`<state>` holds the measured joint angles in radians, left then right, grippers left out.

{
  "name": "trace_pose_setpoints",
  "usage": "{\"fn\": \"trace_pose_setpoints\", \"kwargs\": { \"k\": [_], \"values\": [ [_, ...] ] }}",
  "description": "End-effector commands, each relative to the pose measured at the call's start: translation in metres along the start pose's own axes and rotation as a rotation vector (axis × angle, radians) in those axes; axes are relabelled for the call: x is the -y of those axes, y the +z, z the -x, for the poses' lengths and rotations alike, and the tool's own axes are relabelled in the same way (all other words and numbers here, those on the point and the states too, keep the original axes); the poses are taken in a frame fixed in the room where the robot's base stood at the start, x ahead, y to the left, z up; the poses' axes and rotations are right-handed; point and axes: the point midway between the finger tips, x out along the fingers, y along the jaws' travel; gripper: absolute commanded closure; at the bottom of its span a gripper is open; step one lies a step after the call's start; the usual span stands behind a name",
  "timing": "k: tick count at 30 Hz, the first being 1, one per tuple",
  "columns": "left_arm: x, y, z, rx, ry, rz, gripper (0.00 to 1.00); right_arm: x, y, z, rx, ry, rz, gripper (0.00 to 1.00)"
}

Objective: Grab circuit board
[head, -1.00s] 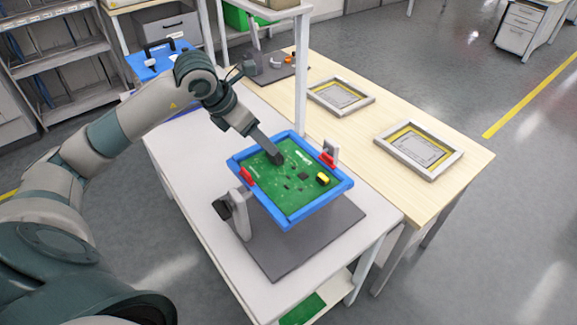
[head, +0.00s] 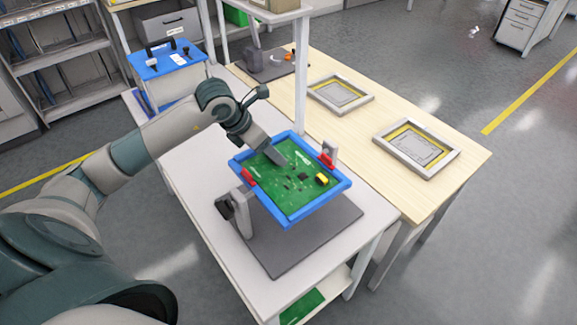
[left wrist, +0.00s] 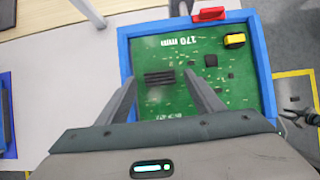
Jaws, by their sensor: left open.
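The green circuit board (head: 296,203) sits inside a blue frame (head: 320,206), held raised on a stand over a dark grey base plate (head: 325,245). Red clips and a yellow part (head: 321,179) sit on the frame and board. My left gripper (head: 280,159) is over the board's far part. In the left wrist view, the open fingers of my left gripper (left wrist: 162,84) stand apart above the board (left wrist: 190,68), with nothing between them. A dark connector (left wrist: 160,78) shows on the board between the fingertips. I cannot tell whether the fingers touch the board. My right gripper is not in view.
A wooden table (head: 370,122) to the right carries two grey-framed panels (head: 340,95). A blue-lidded box (head: 167,60) stands at the far left of the white table (head: 190,190). A white post (head: 302,80) rises close behind the blue frame.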

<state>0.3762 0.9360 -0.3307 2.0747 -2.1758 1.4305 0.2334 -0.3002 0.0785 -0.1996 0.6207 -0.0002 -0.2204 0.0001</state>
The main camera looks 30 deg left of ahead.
Motion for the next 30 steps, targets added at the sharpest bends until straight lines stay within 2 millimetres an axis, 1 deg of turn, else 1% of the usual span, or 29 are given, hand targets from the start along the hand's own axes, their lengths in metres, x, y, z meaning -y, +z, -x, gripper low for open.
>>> {"fn": "trace_pose_setpoints", "kwargs": {
  "k": [1,6,19,20,21,23,24,26,30],
  "values": [
    [0.0012,0.0006,-0.0042,-0.002,-0.003,0.002,0.39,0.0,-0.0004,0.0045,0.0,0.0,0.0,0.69],
    [0.0003,-0.0001,-0.0134,0.0,0.0,-0.001,0.39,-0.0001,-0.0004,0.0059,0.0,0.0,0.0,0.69],
    [0.0002,-0.0002,-0.0136,0.0,0.0,-0.001,0.39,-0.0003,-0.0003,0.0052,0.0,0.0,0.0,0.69],
    [0.0002,-0.0003,-0.0136,0.0,0.0,-0.001,0.46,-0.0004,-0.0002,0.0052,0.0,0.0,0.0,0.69],
    [0.0002,-0.0002,-0.0135,0.0,0.0,-0.001,0.56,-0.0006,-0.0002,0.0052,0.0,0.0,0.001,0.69],
    [0.0001,-0.0002,-0.0135,0.0,0.0,-0.001,0.7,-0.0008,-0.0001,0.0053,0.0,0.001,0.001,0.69],
    [0.0002,-0.0002,-0.0135,0.0,0.0,-0.001,0.8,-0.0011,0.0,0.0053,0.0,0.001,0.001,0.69],
    [0.0001,-0.0002,-0.0135,0.0,0.0,-0.001,0.94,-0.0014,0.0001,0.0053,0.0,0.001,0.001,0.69],
    [0.0,0.0006,-0.0129,0.002,0.0,-0.001,0.95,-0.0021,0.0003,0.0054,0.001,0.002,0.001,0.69]
  ]
}}
